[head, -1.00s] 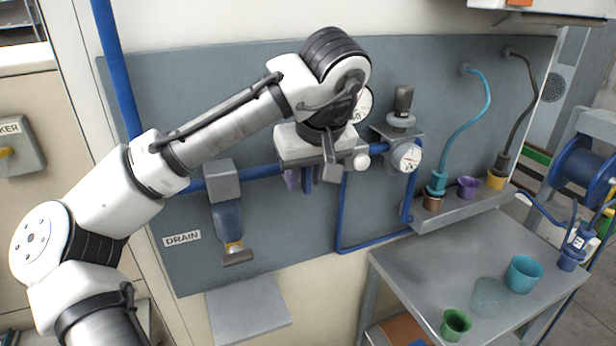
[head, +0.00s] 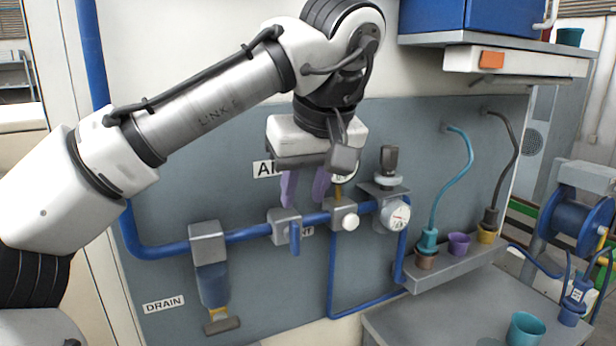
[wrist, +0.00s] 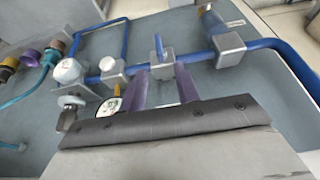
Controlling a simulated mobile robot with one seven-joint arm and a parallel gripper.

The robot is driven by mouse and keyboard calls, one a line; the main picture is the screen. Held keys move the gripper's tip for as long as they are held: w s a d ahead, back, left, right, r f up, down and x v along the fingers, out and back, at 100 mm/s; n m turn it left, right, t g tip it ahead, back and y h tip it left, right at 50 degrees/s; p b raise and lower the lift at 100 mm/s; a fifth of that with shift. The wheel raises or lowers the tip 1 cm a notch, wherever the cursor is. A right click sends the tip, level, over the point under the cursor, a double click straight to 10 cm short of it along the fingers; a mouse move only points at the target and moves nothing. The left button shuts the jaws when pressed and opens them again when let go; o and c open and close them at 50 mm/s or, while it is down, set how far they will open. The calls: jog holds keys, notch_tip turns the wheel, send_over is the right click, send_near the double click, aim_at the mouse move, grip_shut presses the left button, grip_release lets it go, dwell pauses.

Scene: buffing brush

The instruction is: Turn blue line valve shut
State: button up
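The blue line valve (head: 284,227) is a grey block on the blue pipe in the middle of the panel. Its blue lever (head: 295,238) hangs down, across the run of the pipe. The lever also shows in the wrist view (wrist: 159,46), beyond my fingers. My gripper (head: 303,203) has two purple fingers, spread apart with nothing between them. In the head view the fingertips appear just above the valve block, clear of the lever. The wrist view also shows my open gripper (wrist: 160,69).
A drain fitting (head: 213,285) hangs at left. A shelf (head: 455,266) with cups and hoses is at right. A cabinet (head: 530,60) overhangs the upper right.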

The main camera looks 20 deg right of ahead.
jog(key=p+v, duration=0.1)
jog(key=v, duration=0.1)
jog(key=shift+s+r, duration=0.1)
jog(key=shift+r, duration=0.3)
